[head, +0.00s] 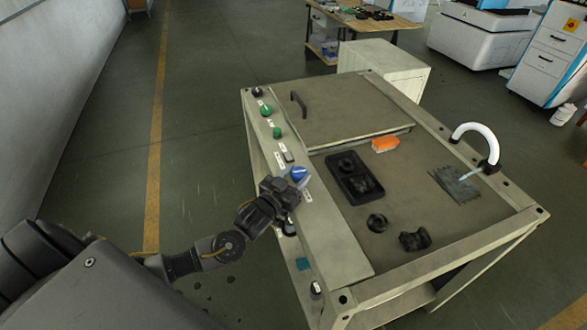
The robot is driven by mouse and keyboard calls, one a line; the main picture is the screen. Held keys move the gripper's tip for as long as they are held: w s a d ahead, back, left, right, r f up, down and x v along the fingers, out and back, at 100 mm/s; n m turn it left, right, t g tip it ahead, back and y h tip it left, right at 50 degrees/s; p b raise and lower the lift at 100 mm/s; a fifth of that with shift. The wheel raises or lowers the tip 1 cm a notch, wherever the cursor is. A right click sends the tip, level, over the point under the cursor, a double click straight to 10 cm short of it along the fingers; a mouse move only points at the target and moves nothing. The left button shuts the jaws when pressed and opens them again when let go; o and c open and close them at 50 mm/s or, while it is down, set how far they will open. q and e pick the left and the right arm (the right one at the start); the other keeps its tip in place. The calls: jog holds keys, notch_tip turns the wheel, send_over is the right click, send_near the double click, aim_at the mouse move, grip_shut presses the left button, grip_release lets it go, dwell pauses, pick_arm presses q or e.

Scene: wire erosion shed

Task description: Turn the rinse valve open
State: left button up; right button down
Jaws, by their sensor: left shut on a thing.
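The rinse valve appears to be the blue knob (299,174) on the pale control strip along the left side of the bench. My left gripper (291,182) reaches in from the lower left and is shut on this knob; the gripper hides part of it. A white curved spout (474,129) stands at the bench's right edge, with a short pale-blue streak at its mouth above a grey ribbed patch (455,185). My right gripper is not in view.
The strip also holds a green knob (266,110), another green knob (277,133) and small labels. On the bench top are a black tray (354,178), an orange-and-white block (385,144), two dark parts (414,239) and a hatch with a black handle (298,104). Floor at left is clear.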

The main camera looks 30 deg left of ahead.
pick_arm(q)
jog(key=shift+d+r+n+y+p, duration=0.1)
jog(key=shift+n+y+p, duration=0.3)
jog(key=shift+n+y, duration=0.75)
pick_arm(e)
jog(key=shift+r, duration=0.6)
pick_arm(q)
jog(key=shift+y, duration=0.35)
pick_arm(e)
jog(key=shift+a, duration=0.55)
pick_arm(q)
jog(key=o, duration=1)
jog(key=shift+w, duration=0.1)
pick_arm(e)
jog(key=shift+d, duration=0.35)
